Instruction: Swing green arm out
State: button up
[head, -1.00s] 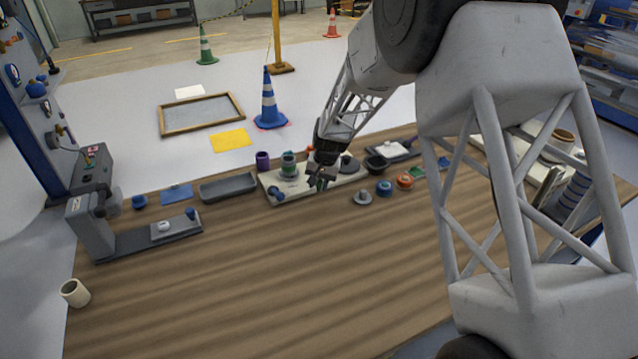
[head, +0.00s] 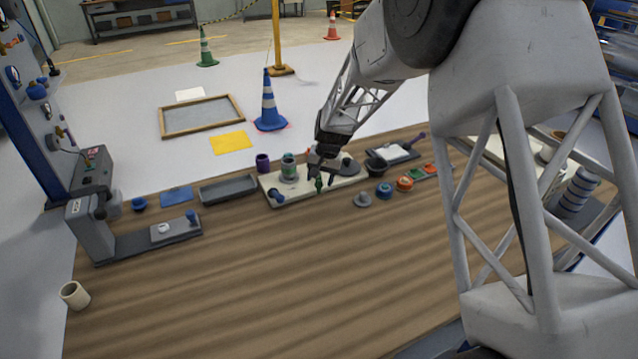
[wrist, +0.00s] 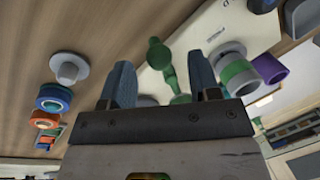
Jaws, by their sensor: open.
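The green arm (head: 319,184) is a slim bar with a round knob at the front edge of the cream board (head: 290,196). In the wrist view the green arm (wrist: 158,54) shows between my finger tips, with its knob pointing away from my palm. My gripper (head: 322,174) is open just over it; its two blue-grey fingers (wrist: 160,82) stand apart on either side. I see no finger touching the arm, and its far end is partly hidden by my gripper. A roller with a green band (head: 288,170) stands on the board to the left.
A purple cup (head: 263,163) stands behind the board. A blue knob (head: 277,196) is on its left end. A grey tray (head: 228,188) lies left; a grey disc (head: 363,200), blue ring (head: 384,190) and orange ring (head: 404,183) lie right. The table front (head: 270,270) is clear.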

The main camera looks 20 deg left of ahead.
jog(key=shift+d+r, duration=0.2)
jog(key=shift+r, duration=0.9)
jog(key=shift+d+r, duration=0.2)
jog(key=shift+r, duration=0.9)
jog(key=s+d+r+t, duration=0.1)
jog(key=s+d+r, duration=0.45)
jog(key=d, duration=0.35)
jog(key=s+d+r+m, duration=0.1)
jog(key=s+d+r, duration=0.45)
jog(key=d, duration=0.45)
jog(key=s+d+r+t, duration=0.1)
jog(key=s+d+r, duration=0.4)
jog(key=d+r, duration=0.3)
jog(key=s+d+h, duration=0.1)
jog(key=s+d, duration=0.8)
jog(key=s, duration=0.4)
jog(key=s+d+m+t+h, duration=0.1)
jog(key=s+d, duration=0.8)
jog(key=s, duration=0.5)
jog(key=shift+d+f, duration=0.2)
